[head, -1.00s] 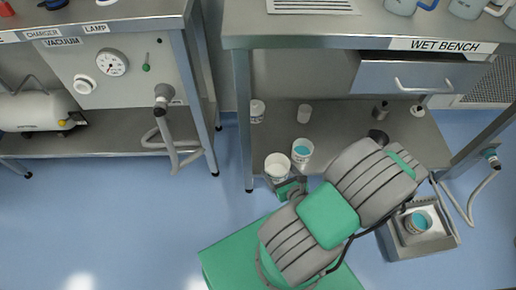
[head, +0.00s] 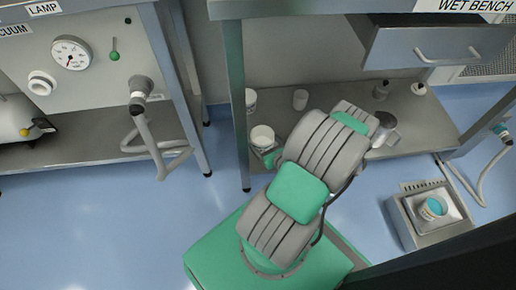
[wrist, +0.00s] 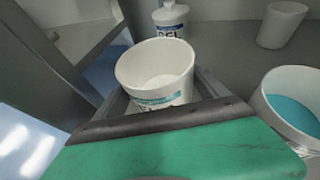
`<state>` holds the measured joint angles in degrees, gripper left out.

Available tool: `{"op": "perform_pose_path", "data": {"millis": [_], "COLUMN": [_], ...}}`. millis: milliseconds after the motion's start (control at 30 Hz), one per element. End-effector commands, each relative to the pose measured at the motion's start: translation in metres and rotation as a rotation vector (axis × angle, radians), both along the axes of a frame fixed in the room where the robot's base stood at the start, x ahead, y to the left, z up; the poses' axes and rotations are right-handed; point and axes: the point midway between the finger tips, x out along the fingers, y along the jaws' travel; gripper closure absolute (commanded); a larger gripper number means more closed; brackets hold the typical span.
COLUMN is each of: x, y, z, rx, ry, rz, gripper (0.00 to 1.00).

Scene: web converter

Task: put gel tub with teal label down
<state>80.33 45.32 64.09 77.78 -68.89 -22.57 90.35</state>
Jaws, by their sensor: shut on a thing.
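The gel tub, white and open-topped with a teal band on its label, is between the fingers of my gripper (wrist: 162,92) in the wrist view (wrist: 155,72). My gripper is shut on it, and the tub looks empty inside. In the head view the tub (head: 262,136) shows just beyond my gripper (head: 272,157), at the front edge of the lower shelf of the wet bench. My arm hides part of it. I cannot tell whether its base touches the shelf.
A tub with teal contents (wrist: 292,105) stands close on the right; my arm hides it in the head view. A white labelled jar (wrist: 171,20) and a grey cup (wrist: 284,24) stand behind. A bench leg (head: 238,110) is near left.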

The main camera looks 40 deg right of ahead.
Motion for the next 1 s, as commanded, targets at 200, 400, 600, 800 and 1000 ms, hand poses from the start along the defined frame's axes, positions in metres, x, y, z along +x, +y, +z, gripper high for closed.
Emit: {"op": "perform_pose_path", "data": {"millis": [200, 400, 600, 800, 1000], "x": [-0.002, -0.002, -0.002, -0.002, -0.003], "y": [-0.002, -0.002, -0.002, -0.002, -0.002], "z": [-0.031, -0.03, -0.032, -0.032, -0.025], "rx": [0.0, 0.001, 0.001, 0.001, 0.001], "ry": [0.0, 0.001, 0.001, 0.001, 0.001], "rz": [-0.007, -0.007, -0.007, -0.007, -0.007], "gripper": [0.65, 0.65, 0.08, 0.0, 0.0]}}
